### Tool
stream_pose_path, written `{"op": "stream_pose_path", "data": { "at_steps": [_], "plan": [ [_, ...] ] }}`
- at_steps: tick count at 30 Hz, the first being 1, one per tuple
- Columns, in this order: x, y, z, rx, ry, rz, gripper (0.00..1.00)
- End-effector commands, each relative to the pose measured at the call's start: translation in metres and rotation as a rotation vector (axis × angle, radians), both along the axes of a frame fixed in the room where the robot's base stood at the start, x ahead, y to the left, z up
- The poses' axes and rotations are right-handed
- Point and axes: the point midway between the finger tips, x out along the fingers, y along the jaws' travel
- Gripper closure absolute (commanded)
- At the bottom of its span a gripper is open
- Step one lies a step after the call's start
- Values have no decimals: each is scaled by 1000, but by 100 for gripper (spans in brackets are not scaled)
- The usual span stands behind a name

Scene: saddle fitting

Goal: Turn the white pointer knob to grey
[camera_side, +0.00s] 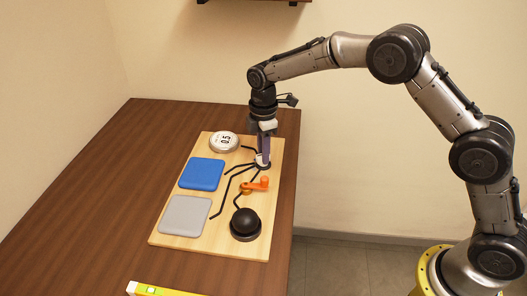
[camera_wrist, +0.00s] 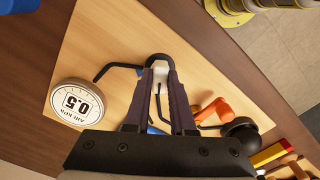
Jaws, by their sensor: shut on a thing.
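The white pointer knob (camera_side: 262,163) sits near the right edge of a light wooden board (camera_side: 165,238). My gripper (camera_side: 262,160) points down over it, its fingers closed about the knob. In the wrist view the knob's white part (camera_wrist: 161,75) shows between the fingertips, with a dark rounded edge beyond it. Which way its pointer faces is hidden by the fingers. Black lines run from the knob over the board. A grey square pad (camera_side: 185,215) lies at the board's near left, and a blue square pad (camera_side: 202,174) lies behind it.
A round white gauge (camera_side: 223,142) reading 0.5 stands at the board's far end. An orange handle (camera_side: 257,184) and a black dome (camera_side: 245,223) stand on the near side of the knob. A yellow bar (camera_side: 155,290) lies at the table's front. The table's left side is clear.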

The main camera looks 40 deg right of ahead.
Motion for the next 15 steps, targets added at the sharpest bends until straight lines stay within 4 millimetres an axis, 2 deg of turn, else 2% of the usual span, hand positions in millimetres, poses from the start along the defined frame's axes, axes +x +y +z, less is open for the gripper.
{"op": "stream_pose_path", "data": {
  "at_steps": [6, 15],
  "plan": [
    [1, 1, 1, 2, -4, 102, 100],
    [0, 1, 1, 3, -3, 155, 100]
  ]
}}
